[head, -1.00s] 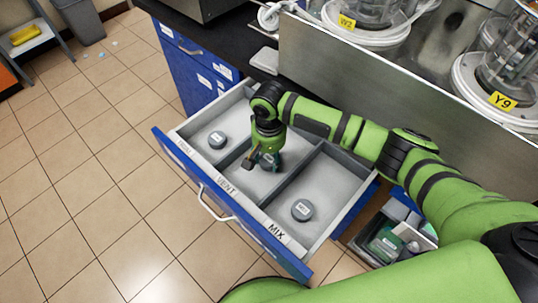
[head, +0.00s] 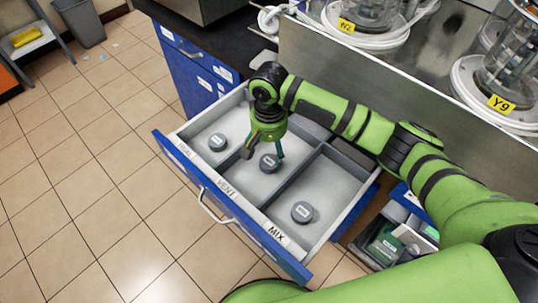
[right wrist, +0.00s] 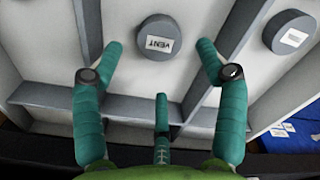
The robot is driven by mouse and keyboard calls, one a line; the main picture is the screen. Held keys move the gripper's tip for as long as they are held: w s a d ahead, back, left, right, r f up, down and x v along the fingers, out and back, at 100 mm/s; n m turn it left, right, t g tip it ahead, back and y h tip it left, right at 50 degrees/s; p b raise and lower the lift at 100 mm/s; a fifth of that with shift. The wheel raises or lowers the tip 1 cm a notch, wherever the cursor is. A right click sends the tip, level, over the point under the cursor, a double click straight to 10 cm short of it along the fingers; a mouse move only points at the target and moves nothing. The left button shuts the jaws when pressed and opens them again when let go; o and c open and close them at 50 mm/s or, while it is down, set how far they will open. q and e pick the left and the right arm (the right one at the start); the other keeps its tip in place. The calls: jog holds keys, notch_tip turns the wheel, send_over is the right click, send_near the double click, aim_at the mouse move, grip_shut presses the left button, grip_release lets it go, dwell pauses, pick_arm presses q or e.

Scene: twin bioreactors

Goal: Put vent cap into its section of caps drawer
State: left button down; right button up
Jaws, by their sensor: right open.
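The vent cap (head: 269,163), a dark grey disc with a white label, lies in the middle section of the open caps drawer (head: 237,212), behind the front label VENT. In the right wrist view the vent cap (right wrist: 160,38) shows its VENT label upside down. My right gripper (head: 266,152) is above that section. Its green fingers (right wrist: 160,70) are spread apart, with the cap lying free beyond and between the tips. My left gripper is not in view.
One grey cap (head: 217,141) lies in the left section and another cap (head: 302,212) in the section marked MIX. Grey dividers separate the sections. A metal-sided bench with glass vessels stands behind. An open lower drawer (head: 396,243) holds items at right.

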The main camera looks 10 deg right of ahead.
aim_at(269, 162)
notch_tip(269, 162, up, 7)
jog(key=shift+f, duration=0.2)
jog(key=shift+s, duration=0.1)
dwell(1.3)
